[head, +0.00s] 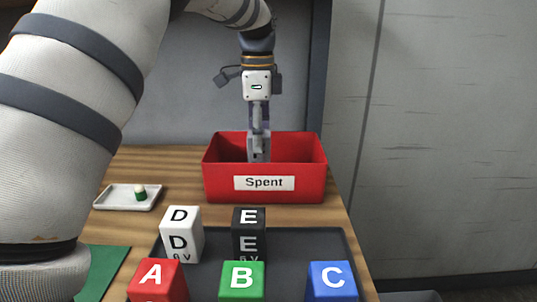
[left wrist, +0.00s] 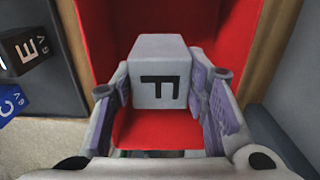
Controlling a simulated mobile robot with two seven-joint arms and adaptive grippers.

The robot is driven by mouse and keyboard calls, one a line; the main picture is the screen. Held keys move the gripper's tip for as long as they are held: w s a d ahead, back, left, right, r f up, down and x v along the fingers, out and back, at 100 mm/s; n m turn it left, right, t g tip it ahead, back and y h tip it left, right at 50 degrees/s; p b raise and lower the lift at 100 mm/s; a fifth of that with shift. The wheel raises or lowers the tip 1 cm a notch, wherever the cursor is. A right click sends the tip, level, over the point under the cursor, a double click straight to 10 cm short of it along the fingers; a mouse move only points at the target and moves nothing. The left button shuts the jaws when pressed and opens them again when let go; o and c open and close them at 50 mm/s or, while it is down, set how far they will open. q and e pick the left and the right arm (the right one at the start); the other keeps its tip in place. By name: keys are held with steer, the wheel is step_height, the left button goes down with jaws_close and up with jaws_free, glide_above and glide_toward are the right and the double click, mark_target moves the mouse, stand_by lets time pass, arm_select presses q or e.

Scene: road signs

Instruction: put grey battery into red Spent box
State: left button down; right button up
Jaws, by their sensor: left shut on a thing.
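The grey battery (left wrist: 161,62) is a block marked F, held between the fingers of my left gripper (head: 259,150) and seen in the left wrist view. My left gripper is shut on it and points down into the open top of the red Spent box (head: 225,184). Red box surfaces also show around the battery in the left wrist view (left wrist: 240,45). In the head view I cannot clearly tell the battery from the fingers. Whether it touches the box floor is unclear. My right gripper is not in view.
A dark tray (head: 310,243) in front holds white D (head: 183,241), black E (head: 249,243), red A (head: 155,282), green B (head: 241,283) and blue C (head: 331,283) blocks. A small white dish (head: 112,198) with a green-and-white item (head: 140,192) stands left. The table edge is close right of the box.

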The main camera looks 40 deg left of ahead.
mark_target(265, 153)
arm_select(q)
steer(key=shift+w+d+f, duration=0.1)
steer(key=shift+w+f, duration=0.25)
steer(key=shift+w+d+f, duration=0.1)
steer(key=shift+w+f, duration=0.1)
steer(key=shift+f, duration=0.75)
steer(key=shift+w+d+f, duration=0.1)
steer(key=shift+w+f, duration=0.05)
steer(key=shift+f, duration=0.75)
steer(key=c, duration=0.9)
jaws_free()
steer(key=shift+a+f, duration=0.1)
steer(key=shift+f, duration=0.05)
steer(key=shift+c, duration=0.2)
step_height(265, 153, up, 8)
steer(key=shift+f+b, duration=0.15)
steer(key=shift+b, duration=0.15)
steer(key=shift+f, duration=0.1)
